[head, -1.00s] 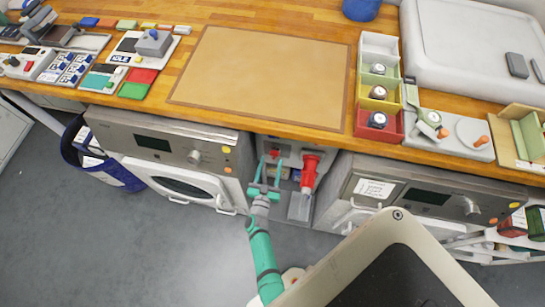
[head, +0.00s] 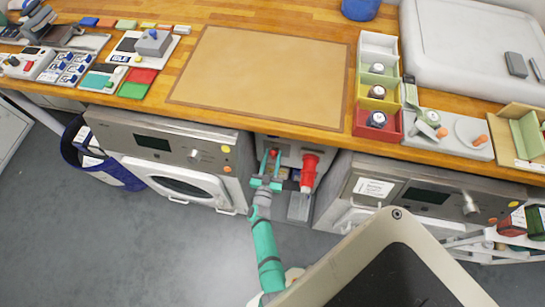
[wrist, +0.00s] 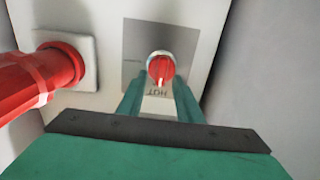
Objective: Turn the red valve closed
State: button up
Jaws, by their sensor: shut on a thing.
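The red valve (wrist: 160,69) is a small round knob with a pale pointer line, on a grey plate lettered HOT, which reads upside down in the wrist view. In the head view the red valve (head: 273,152) is on the grey panel under the counter, between the two machines. My gripper (head: 269,167) reaches it from the front, its two teal fingers on either side of the knob. In the wrist view my gripper (wrist: 159,88) is shut on the knob. The fingertips partly hide the knob's lower sides.
A large red plug-like fitting (head: 309,172) sticks out beside the valve, close to my fingers; it also shows in the wrist view (wrist: 38,80). Front-loading machines (head: 160,150) and (head: 430,195) flank the recess. The wooden counter (head: 180,75) overhangs above.

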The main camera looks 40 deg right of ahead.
jog(key=m, duration=0.5)
jog(key=shift+s+d, duration=0.3)
jog(key=shift+s+d+f+m, duration=0.15)
jog(key=shift+f+m, duration=0.1)
jog(key=shift+m, duration=1.9)
jog(key=shift+s+d+f+m, duration=0.1)
jog(key=shift+f+m, duration=0.2)
jog(key=shift+m, duration=1.8)
jog(key=shift+s+d+f+m, duration=0.15)
jog(key=shift+f+m, duration=0.1)
jog(key=shift+m, duration=1.9)
jog(key=o, duration=1)
jog(key=shift+o, duration=0.2)
